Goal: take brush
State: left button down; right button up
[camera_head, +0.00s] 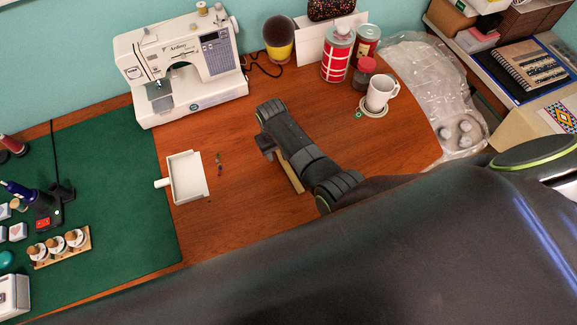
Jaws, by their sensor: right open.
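A light wooden strip (292,179), likely part of the brush, lies on the brown table partly hidden under my right arm. The rest of it is covered, so its bristles do not show. My right gripper (268,148) is above the table over this strip, pointing down and mostly hidden by its own wrist. It is open; I cannot tell whether its fingers touch the strip. A small white dustpan (187,178) lies to its left, with a few dark bits (218,163) on the table between them. My left gripper is not in view.
A sewing machine (187,68) stands at the back left. A green mat (115,190) with tools and spools covers the left. Cans (337,58), a white mug (381,92) on a coaster and clear plastic packaging (425,75) stand at the back right.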

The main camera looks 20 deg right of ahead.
jog(key=shift+c, duration=0.5)
grip_shut()
jog(key=shift+r, duration=0.2)
